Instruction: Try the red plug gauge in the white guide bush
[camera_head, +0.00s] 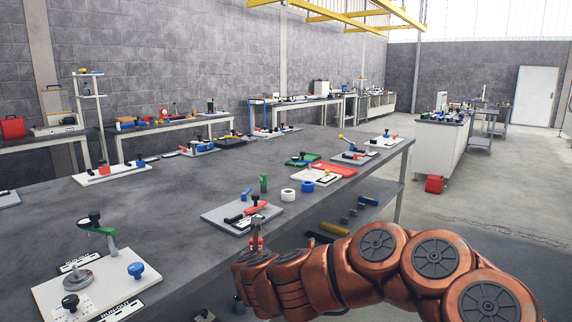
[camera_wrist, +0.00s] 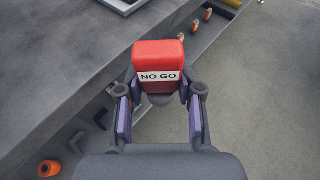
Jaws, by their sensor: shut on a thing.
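My gripper (camera_wrist: 160,97) is shut on the red plug gauge (camera_wrist: 158,56), a red block with a white "NO GO" label, held between the two fingers in the wrist view. Its lower part is hidden from the wrist camera. In the head view, a small red part (camera_head: 256,243) shows at the end of my arm, by the table's front edge. The white guide bush (camera_head: 288,195) is a short white ring on the grey table, beyond and to the right of my gripper. The gauge is well apart from it.
A blue ring (camera_head: 308,186) and a green cylinder (camera_head: 264,183) stand near the white bush. A grey plate with red and black tools (camera_head: 230,219) lies between them and my arm. A white run-out fixture board (camera_head: 110,292) is at front left. The table (camera_head: 170,215) is bare mid-left.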

